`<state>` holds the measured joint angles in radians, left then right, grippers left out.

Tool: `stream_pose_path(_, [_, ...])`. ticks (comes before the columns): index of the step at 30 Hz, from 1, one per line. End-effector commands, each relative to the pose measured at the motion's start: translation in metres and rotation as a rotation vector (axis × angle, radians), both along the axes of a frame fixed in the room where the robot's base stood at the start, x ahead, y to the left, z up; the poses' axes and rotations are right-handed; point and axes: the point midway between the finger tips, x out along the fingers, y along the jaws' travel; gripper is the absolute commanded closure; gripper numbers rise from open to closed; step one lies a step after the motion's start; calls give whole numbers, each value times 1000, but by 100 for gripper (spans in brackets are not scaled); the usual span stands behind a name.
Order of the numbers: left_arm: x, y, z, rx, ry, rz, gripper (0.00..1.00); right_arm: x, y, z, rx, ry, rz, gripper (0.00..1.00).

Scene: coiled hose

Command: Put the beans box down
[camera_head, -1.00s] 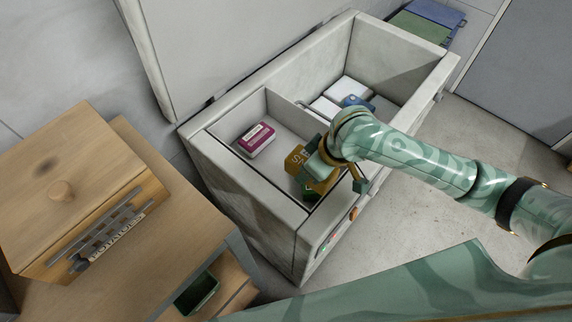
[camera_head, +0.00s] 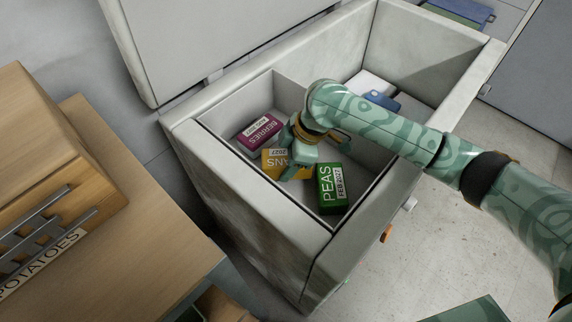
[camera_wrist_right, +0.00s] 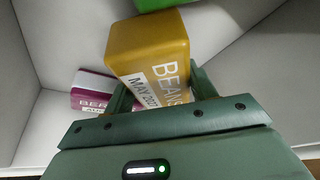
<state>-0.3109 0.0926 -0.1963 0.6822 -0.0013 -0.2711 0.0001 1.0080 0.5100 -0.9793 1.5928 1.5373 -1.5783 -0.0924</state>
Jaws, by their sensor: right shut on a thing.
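The yellow beans box (camera_head: 270,162) is in the left compartment of the open chest freezer (camera_head: 245,188). Its lettering shows in the right wrist view (camera_wrist_right: 150,58). My right gripper (camera_head: 292,160) is shut on the box, reaching down from above; its fingers lie on either side of the box in the wrist view (camera_wrist_right: 160,92). The box is between the magenta berries box (camera_head: 261,131) and the green peas box (camera_head: 332,188). I cannot tell whether its underside touches the compartment floor. My left gripper is not in view.
A divider (camera_head: 290,92) separates this compartment from a larger one with white and blue packages (camera_head: 381,99). The freezer's raised lid stands behind. A wooden bin labelled potatoes (camera_head: 45,255) stands at left. Bare compartment floor shows near the front left.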

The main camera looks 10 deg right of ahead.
Motion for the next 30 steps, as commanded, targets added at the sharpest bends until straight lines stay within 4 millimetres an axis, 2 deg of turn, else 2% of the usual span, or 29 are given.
stream_pose_path(1, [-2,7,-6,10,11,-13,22,-1,0,-16,2,7,0,76])
stream_pose_path(3, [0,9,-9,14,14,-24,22,-1,0,-23,1,7,0,76])
stream_pose_path(12, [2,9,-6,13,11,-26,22,-1,0,-20,0,1,-1,76])
stream_pose_path(13, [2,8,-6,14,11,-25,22,-1,0,-21,-1,2,0,41])
stream_pose_path(15, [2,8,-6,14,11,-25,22,-1,0,-21,-1,1,-1,22])
stream_pose_path(25, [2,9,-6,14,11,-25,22,-1,-1,-17,-1,1,-1,22])
stream_pose_path(28, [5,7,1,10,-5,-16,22,-1,-5,-2,-2,-3,-2,22])
stream_pose_path(30, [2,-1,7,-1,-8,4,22,-2,-11,14,-2,-6,-3,22])
